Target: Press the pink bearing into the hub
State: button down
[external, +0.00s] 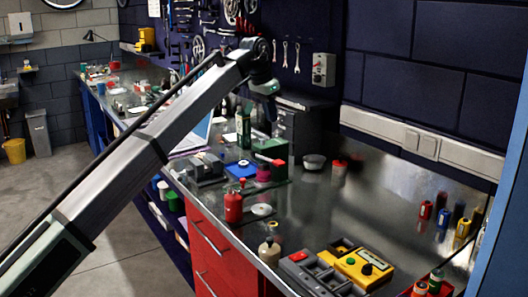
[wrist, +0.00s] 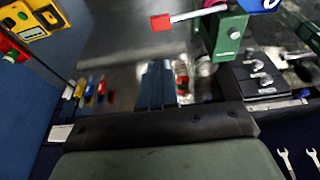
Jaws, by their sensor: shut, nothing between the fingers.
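A small magenta-pink piece (external: 263,174), which looks like the bearing, sits by a green press-like block (external: 270,150) at the middle of the bench. A blue plate (external: 242,168) lies just left of it; I cannot make out the hub for sure. In the wrist view a green post (wrist: 230,35) stands at the upper right, with a pale lever ending in a red knob (wrist: 160,22). My gripper (wrist: 158,85) is shut and empty.
A red bottle (external: 233,207) and a pale ring (external: 261,210) stand near the front edge. A yellow device (external: 363,268) and a grey tray (external: 305,270) are at the front right.

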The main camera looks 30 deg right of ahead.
jog(key=shift+f, duration=0.15)
send_over(279, 167)
jog(key=w, duration=0.2)
jog(key=f, duration=1.1)
jog(key=shift+s+d+f, duration=0.2)
jog(key=shift+d+f, duration=0.1)
jog(key=shift+f, duration=0.05)
jog(key=shift+x, duration=0.8)
jog(key=shift+a, duration=0.15)
jog(key=shift+s+f, duration=0.1)
jog(key=f+t, duration=0.1)
jog(key=f, duration=0.1)
jog(key=s+f+t, duration=0.1)
jog(key=f, duration=0.1)
jog(key=shift+a+f+t, duration=0.15)
jog(key=shift+f+t, duration=0.1)
jog(key=shift+t, duration=0.05)
jog(key=shift+s+f, duration=0.1)
jog(key=shift+f, duration=0.35)
